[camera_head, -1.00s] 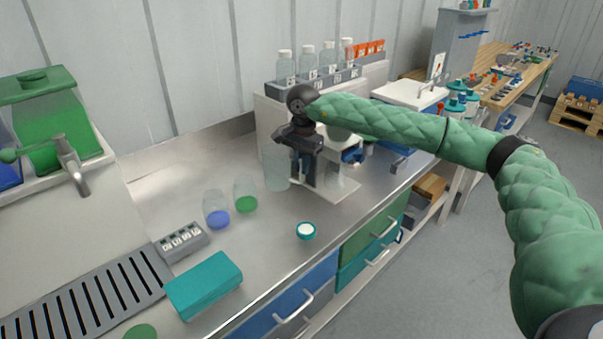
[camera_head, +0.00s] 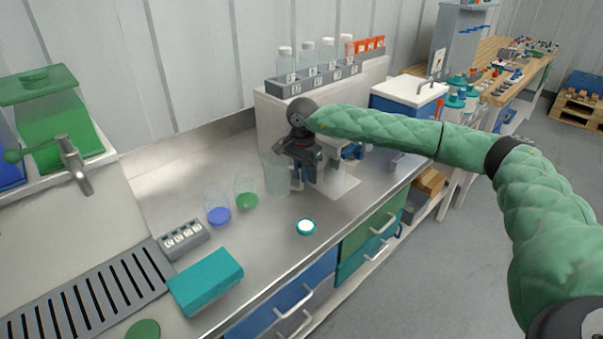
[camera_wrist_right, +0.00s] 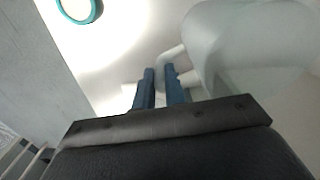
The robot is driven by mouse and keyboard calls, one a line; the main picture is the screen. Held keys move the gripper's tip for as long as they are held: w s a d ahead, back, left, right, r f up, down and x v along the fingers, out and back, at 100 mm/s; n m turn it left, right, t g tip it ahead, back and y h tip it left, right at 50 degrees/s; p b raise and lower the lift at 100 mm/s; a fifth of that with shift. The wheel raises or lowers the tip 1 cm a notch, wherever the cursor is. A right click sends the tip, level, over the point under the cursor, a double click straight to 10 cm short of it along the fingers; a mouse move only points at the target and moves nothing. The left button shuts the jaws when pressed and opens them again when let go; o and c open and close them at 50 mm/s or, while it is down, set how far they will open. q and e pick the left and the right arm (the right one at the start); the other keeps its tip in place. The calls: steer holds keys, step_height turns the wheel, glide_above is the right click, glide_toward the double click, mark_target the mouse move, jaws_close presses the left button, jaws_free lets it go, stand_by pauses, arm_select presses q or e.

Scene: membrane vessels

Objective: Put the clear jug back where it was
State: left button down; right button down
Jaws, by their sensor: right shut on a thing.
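The clear jug (camera_head: 277,175) is upright at the back of the steel counter, just left of my right gripper (camera_head: 293,172). In the right wrist view, the pale see-through jug (camera_wrist_right: 240,45) fills the upper right. The blue fingers of my right gripper (camera_wrist_right: 162,82) are shut on the jug's handle. I cannot tell whether the jug's base touches the counter. My left gripper is not in view.
Two clear vessels, one with blue liquid (camera_head: 217,209) and one with green (camera_head: 246,192), stand left of the jug. A teal-rimmed white disc (camera_head: 306,227) lies in front. A white stand (camera_head: 338,183) is close on the right. A bottle rack (camera_head: 312,80) stands behind.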

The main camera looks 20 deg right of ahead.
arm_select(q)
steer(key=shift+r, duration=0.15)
arm_select(e)
steer(key=c, duration=1.5)
jaws_free()
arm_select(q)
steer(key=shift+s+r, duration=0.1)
arm_select(e)
steer(key=shift+o, duration=0.2)
steer(key=shift+r, duration=0.1)
